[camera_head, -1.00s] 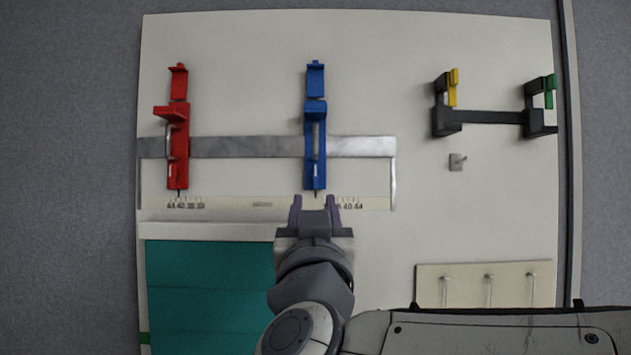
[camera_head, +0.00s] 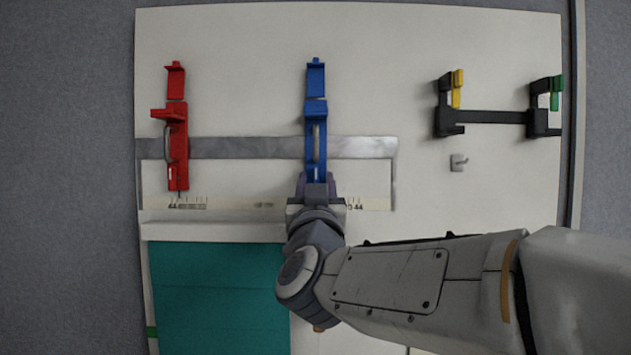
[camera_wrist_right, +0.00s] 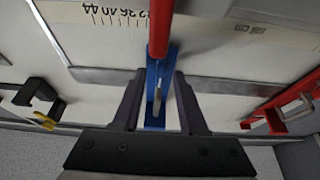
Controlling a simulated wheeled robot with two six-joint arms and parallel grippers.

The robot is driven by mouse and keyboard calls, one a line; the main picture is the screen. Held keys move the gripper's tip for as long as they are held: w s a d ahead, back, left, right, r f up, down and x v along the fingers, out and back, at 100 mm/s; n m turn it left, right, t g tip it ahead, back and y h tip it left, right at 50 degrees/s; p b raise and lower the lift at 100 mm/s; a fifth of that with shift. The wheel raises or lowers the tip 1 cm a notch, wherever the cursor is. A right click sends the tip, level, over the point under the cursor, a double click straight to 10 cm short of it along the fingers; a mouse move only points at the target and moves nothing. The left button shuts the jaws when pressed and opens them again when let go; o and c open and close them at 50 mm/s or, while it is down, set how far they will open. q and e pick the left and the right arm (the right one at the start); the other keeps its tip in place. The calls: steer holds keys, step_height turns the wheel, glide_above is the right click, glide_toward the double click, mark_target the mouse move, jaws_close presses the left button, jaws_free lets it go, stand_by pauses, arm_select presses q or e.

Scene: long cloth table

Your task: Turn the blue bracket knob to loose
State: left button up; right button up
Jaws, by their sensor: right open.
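The blue bracket (camera_head: 316,108) is mounted upright on the metal rail, right of the red bracket (camera_head: 176,125). Its knob (camera_head: 317,142) is a thin, light edge-on piece on the bracket's lower half. My right gripper (camera_head: 317,180) is at the bracket's lower end, with its fingers on either side of it. In the right wrist view, the open fingers (camera_wrist_right: 158,88) straddle the blue bracket (camera_wrist_right: 153,70), and the thin knob edge (camera_wrist_right: 157,100) shows between them. I cannot tell whether they touch it. My left gripper is out of view.
The metal rail (camera_head: 250,148) runs behind both brackets, above a number scale (camera_head: 230,204). Right of it are a black holder (camera_head: 490,117) with yellow and green tabs and a small hook (camera_head: 459,162). A teal panel (camera_head: 215,290) lies below. A red bar (camera_wrist_right: 160,25) shows in the wrist view.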

jaws_close()
